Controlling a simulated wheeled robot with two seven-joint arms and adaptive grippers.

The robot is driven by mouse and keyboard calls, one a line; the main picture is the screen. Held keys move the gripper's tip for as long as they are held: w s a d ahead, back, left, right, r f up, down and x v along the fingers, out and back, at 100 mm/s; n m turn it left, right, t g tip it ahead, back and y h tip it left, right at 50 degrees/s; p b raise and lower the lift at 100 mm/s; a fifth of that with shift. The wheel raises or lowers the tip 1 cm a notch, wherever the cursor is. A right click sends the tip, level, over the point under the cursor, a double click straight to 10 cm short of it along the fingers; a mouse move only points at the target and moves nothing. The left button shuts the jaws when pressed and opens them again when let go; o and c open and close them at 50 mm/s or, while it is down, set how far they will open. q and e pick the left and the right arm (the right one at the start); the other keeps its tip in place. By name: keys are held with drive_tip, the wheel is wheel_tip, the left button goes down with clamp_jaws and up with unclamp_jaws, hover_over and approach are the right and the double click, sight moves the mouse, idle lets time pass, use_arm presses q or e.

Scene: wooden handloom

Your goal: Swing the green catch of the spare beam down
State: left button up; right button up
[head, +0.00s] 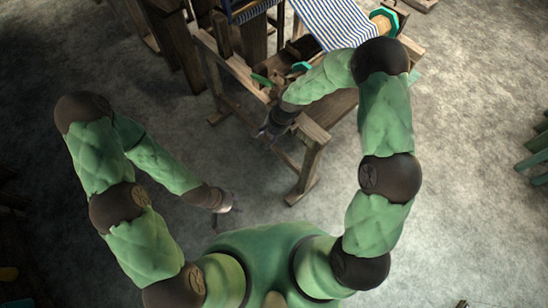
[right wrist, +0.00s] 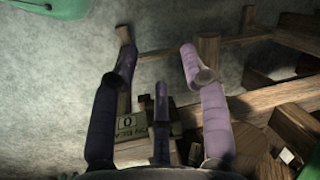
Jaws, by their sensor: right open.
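A small green bar (head: 261,80) sticks out at the left of the loom's front in the head view. It looks like the catch, but the view is too small to be sure. My right gripper (head: 272,130) is just below it, over the loom's front corner. In the right wrist view its purple fingers (right wrist: 160,70) are spread apart with nothing between them. The catch cannot be made out there. My left gripper (head: 230,210) hangs low over bare floor, away from the loom; its fingers are too small to read.
The wooden loom frame (head: 308,160) has a post below my right gripper. A teal wheel-like part (head: 301,67) and striped cloth (head: 335,22) lie beyond. A lettered plaque (right wrist: 130,126) shows beneath my right fingers. Green slatted furniture (head: 535,160) stands far right.

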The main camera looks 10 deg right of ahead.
drive_tip(key=s+f+n+b, duration=0.1)
drive_tip(key=s+f, duration=0.4)
drive_tip(key=shift+s+d, duration=0.3)
drive_tip(key=shift+s, duration=0.1)
drive_tip(key=shift+f, duration=0.1)
drive_tip(key=s+d+f+n, duration=0.2)
drive_tip(key=s+f, duration=0.2)
drive_tip(key=s, duration=1.2)
drive_tip(key=shift+s+d+f+n+y, duration=0.2)
drive_tip(key=shift+n+y, duration=0.1)
drive_tip(key=shift+n, duration=0.1)
